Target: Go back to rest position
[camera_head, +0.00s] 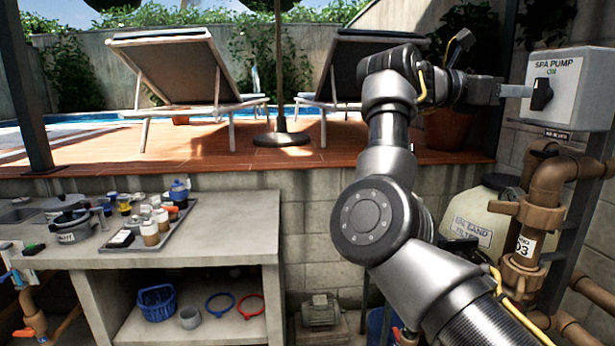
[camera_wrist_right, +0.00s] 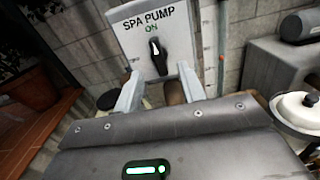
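My right arm reaches up and across to the grey spa pump box (camera_head: 577,84) on the right. My right gripper (camera_head: 518,90) is just left of the box's black switch knob (camera_head: 541,96). In the right wrist view my right gripper (camera_wrist_right: 159,74) has its two fingers spread apart with nothing held between them. The knob (camera_wrist_right: 158,56) shows beyond the fingertips, between them in the picture, on the box (camera_wrist_right: 140,20) labelled SPA PUMP ON. I cannot tell whether a finger touches the knob. My left gripper is not in view.
Brown pipes and a valve (camera_head: 527,245) stand below the box, beside a pale filter tank (camera_head: 478,222). A concrete counter (camera_head: 235,225) with a tray (camera_head: 150,246) of bottles is at left. Loungers (camera_head: 180,70) stand on the raised deck. A dark post (camera_head: 507,70) is close to my right gripper.

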